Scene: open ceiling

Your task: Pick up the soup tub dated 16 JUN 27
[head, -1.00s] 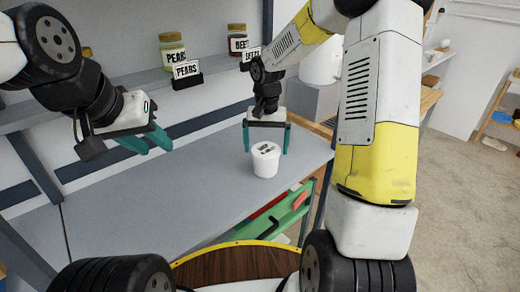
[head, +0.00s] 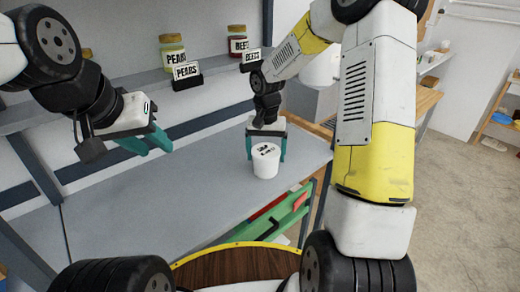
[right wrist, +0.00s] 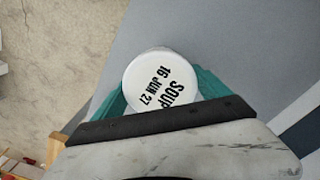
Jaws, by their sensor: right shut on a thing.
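The white soup tub (head: 265,163) stands upright on the grey bench near its right end. In the right wrist view the tub's lid (right wrist: 158,82) reads "SOUP 16 JUN 27". My right gripper (head: 266,155) is over the tub from behind, its teal fingers shut on the tub's two sides. In the right wrist view part of the lid is hidden by the gripper body. My left gripper (head: 146,143) hangs over the left part of the bench, its teal fingers apart and empty.
The grey bench top (head: 150,210) is clear around the tub. A shelf behind holds a pears jar (head: 172,50) and a beets jar (head: 238,42), with label cards (head: 186,72) at its edge. A green bin (head: 290,222) sits under the bench's right end.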

